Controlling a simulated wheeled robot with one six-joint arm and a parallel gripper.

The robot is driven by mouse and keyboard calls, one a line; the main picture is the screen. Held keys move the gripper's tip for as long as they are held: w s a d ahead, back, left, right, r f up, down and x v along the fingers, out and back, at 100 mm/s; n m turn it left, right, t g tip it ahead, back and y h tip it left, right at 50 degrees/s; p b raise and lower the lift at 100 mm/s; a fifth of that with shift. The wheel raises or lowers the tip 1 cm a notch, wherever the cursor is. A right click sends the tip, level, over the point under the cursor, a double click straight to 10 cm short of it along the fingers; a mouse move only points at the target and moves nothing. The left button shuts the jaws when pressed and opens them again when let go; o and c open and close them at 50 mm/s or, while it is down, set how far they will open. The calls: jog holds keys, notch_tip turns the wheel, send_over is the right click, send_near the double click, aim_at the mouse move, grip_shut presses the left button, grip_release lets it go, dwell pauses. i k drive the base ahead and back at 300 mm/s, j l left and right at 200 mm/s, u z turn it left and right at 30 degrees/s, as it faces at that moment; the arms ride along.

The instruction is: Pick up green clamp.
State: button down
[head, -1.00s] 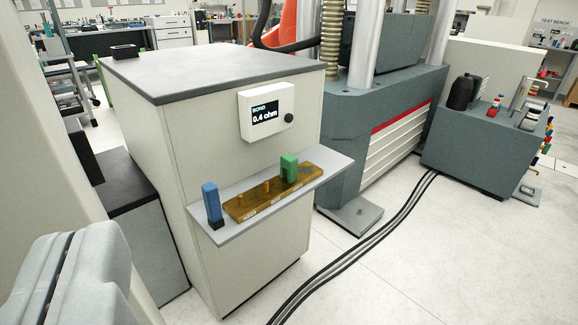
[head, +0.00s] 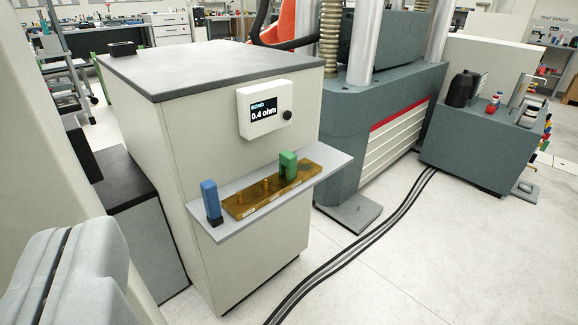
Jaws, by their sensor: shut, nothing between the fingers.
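The green clamp (head: 287,165) stands upright at the right part of a brass-coloured strip (head: 243,207) on a grey shelf. The shelf (head: 228,230) sticks out from the front of a cream cabinet. My gripper (head: 60,265) shows at the lower left, large and close to the camera. Its two pale grey fingers lie side by side with only a thin dark line between them, and it is shut and empty. It is well apart from the clamp, to the left and nearer the camera.
A blue clamp-like block (head: 211,199) stands at the shelf's left end. Small brass pegs rise from the strip. A display box (head: 265,109) reading 0.4 ohm is above the shelf. A large grey machine (head: 385,130) stands behind right. Black cables (head: 375,235) cross the open floor.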

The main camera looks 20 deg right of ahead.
aim_at(287, 158)
jog(key=i+l, duration=0.2)
jog(key=l, duration=0.2)
jog(key=i+l, duration=0.2)
jog(key=l, duration=0.2)
jog(key=i+l, duration=0.2)
jog(key=l, duration=0.15)
jog(key=i+l, duration=0.2)
jog(key=l, duration=0.2)
